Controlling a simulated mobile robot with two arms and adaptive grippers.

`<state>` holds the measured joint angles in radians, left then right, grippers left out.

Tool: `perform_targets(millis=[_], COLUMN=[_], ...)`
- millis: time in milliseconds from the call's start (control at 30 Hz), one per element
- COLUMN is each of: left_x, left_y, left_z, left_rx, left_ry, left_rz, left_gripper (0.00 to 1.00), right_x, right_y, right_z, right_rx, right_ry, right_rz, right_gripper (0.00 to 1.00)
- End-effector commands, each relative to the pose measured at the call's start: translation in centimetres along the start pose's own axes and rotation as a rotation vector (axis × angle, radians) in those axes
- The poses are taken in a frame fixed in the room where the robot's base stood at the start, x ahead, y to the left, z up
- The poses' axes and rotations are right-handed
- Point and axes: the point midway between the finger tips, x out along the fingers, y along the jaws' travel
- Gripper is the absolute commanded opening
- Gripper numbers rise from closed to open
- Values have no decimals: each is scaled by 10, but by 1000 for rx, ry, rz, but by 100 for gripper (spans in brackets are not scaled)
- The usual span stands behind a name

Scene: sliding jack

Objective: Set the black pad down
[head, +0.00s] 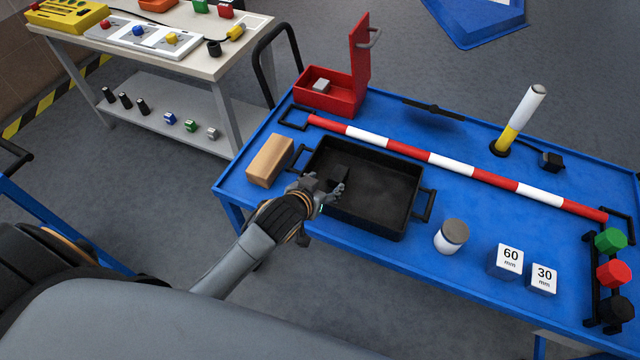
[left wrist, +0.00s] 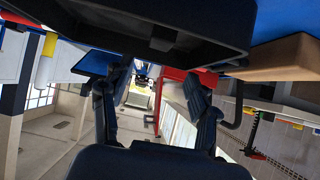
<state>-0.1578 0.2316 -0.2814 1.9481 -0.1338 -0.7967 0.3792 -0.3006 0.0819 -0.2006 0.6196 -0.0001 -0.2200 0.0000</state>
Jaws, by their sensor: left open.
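The black pad (head: 339,173) is a small dark block resting on the floor of the black tray (head: 395,228), towards its left end. A small dark block that looks like the pad also shows against the tray in the left wrist view (left wrist: 163,39). My left gripper (head: 334,190) is at the tray's near left part, just nearer than the pad. In the left wrist view its two fingers (left wrist: 157,82) are spread apart with nothing between them. Whether a finger touches the pad or tray cannot be told. My right gripper is not in view.
On the blue table (head: 290,220), a tan block (head: 270,160) stands left of the tray, a red-and-white bar (head: 450,164) behind it, and a lidded jar (head: 451,236) to its right. An open red box (head: 325,100) and a white-yellow cylinder (head: 520,118) stand further back.

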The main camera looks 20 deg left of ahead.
Motion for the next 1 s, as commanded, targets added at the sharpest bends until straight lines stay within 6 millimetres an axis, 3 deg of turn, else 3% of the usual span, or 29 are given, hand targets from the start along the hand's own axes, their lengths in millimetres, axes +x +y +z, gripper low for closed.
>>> perform_targets(millis=[233,800,867,1000], left_x=[-22,-23,-27,-53], left_y=[0,0,0,-3], left_z=[0,1,4,32], left_rx=[1,1,1,9], left_ry=[-1,-2,-17,-135], left_rz=[0,-1,-3,-21], left_gripper=[60,60,60,60], right_x=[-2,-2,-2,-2], right_y=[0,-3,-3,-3], right_z=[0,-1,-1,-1], right_rx=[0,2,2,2], right_ry=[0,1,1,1], right_rz=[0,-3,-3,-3], right_gripper=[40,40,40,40])
